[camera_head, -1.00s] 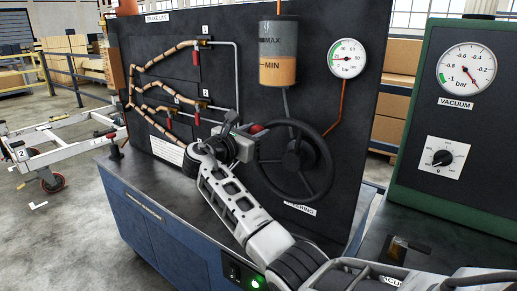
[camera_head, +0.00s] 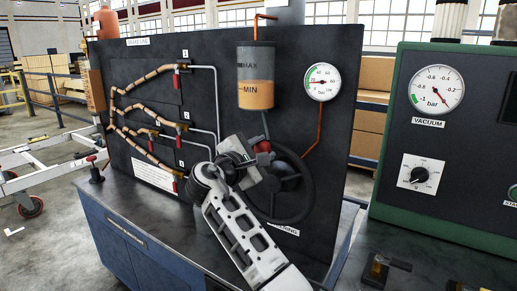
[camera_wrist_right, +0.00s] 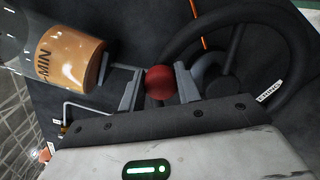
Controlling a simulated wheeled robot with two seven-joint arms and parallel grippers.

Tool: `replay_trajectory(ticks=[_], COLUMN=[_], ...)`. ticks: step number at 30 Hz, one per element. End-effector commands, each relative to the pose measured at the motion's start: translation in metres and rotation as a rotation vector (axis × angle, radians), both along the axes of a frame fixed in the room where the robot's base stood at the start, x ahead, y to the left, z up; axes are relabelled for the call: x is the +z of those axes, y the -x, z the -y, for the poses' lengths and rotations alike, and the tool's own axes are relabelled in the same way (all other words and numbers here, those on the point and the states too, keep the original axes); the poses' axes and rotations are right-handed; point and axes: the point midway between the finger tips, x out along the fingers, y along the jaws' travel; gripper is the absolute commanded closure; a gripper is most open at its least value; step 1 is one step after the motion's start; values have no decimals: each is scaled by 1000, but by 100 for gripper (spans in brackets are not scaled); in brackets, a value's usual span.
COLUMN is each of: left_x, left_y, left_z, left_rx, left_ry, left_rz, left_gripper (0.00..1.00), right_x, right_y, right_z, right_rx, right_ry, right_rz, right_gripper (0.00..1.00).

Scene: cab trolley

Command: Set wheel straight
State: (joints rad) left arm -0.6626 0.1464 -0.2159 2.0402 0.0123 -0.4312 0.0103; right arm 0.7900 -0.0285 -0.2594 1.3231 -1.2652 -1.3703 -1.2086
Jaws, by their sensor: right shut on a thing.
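The black steering wheel (camera_head: 311,187) stands on the dark upright panel, right of centre in the head view; its rim also fills the upper right of the wrist view (camera_wrist_right: 225,16). A red knob (camera_head: 263,147) sits at the wheel's upper left. My right gripper (camera_head: 257,153) is at that knob. In the wrist view its two fingers stand on either side of the red knob (camera_wrist_right: 159,83), shut on it. My arm and gripper hide the wheel's left side and part of its hub. My left gripper is not in view.
An orange-filled reservoir (camera_head: 256,92) and a pressure gauge (camera_head: 322,82) are above the wheel. Brake lines with red-handled valves (camera_head: 177,80) are at the left of the panel. A green vacuum console (camera_head: 440,215) stands at the right. A white trolley frame (camera_head: 48,165) is at far left.

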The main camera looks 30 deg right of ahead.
Motion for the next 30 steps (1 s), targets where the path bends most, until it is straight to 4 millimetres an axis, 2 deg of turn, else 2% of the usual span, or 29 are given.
replay_trajectory(ticks=[19,20,21,22,30], left_x=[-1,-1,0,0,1], left_y=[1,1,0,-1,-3], left_z=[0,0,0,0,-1], left_rx=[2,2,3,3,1], left_ry=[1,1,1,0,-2], left_rz=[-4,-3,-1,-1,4], left_gripper=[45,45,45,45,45], right_x=[-1,-1,-1,-1,-1], right_y=[5,5,5,5,5], right_z=[2,2,2,2,2], right_rx=[5,5,4,4,3], right_ry=[-26,-26,-26,-25,-25], right_rz=[40,40,41,40,40], right_gripper=[100,59,48,45,45])
